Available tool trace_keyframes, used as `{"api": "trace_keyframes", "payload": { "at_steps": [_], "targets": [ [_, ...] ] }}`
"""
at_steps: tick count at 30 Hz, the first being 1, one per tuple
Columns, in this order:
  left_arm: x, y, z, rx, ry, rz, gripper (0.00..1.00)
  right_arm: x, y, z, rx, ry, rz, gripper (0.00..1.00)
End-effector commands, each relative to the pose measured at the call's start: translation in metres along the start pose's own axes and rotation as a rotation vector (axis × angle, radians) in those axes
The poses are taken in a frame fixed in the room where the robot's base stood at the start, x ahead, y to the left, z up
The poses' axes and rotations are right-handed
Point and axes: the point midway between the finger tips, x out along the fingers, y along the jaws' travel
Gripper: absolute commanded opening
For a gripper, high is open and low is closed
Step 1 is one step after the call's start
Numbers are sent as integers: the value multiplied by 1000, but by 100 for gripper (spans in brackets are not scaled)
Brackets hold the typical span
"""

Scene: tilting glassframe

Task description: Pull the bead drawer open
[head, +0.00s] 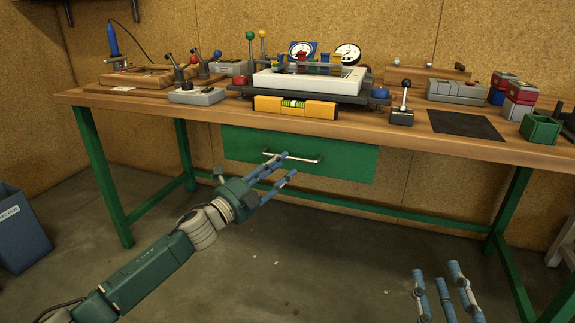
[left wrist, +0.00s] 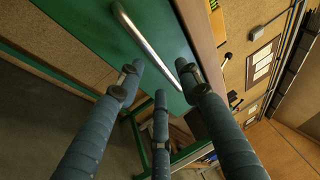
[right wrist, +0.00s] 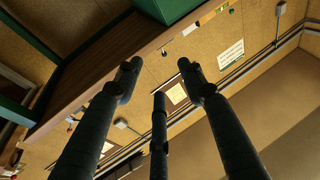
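The green drawer (head: 345,160) sits under the workbench top and looks shut. Its silver bar handle (head: 305,159) runs across the front. In the left wrist view the handle (left wrist: 148,42) lies just beyond my fingers. My left gripper (head: 287,168) is open in front of the drawer, with its fingertips close to the handle's left part. I cannot tell if a fingertip touches it. In the left wrist view the left gripper (left wrist: 160,85) has its fingers apart with nothing between them. My right gripper (head: 443,275) is open and empty, low at the front right, away from the drawer.
The wooden workbench top (head: 220,112) on green legs holds a white framed tray (head: 310,80), a yellow level (head: 296,107), a joystick box (head: 401,115) and a green bin (head: 540,128). A blue bin (head: 20,230) stands at the left.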

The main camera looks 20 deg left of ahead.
Motion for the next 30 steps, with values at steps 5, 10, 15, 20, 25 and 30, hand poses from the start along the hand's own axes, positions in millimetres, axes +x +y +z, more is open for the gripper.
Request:
{"api": "trace_keyframes", "payload": {
  "at_steps": [5,10,15,20,25,30],
  "targets": [
    [22,0,0,-1,-1,-2,35,0,-2,-16,2,73,-4,40],
    [30,0,0,-1,-1,0,35,0,-3,-23,3,102,-5,40],
    [30,0,0,-1,-1,1,35,0,-3,-23,3,105,-5,40],
    [30,0,0,-1,-1,1,19,0,-3,-23,3,104,-5,40],
    [30,0,0,-1,-1,1,0,0,-3,-23,3,104,-5,40],
    [30,0,0,-1,-1,1,0,0,-2,-23,3,104,-5,40]
  ]
}}
